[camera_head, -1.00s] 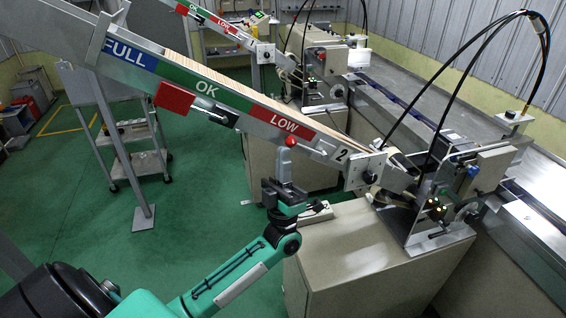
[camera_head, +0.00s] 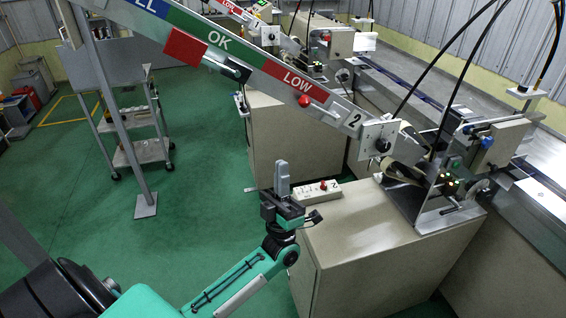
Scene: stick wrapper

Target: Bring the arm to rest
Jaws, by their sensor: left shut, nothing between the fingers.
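My left arm (camera_head: 235,282) comes in from the lower left, teal and black, bent upward at the wrist. My left gripper (camera_head: 282,168) points up with its grey fingers together and nothing between them. It stands in front of the cabinet's left side, below the sloping stick chute (camera_head: 265,75) and apart from it in the picture. My right gripper does not show.
A beige cabinet (camera_head: 370,255) carries the wrapper machine (camera_head: 450,185) and a small control box with a red button (camera_head: 318,190), close right of the gripper. A chute post (camera_head: 115,120) and a wheeled cart (camera_head: 140,150) stand at left. Green floor (camera_head: 190,215) is open between.

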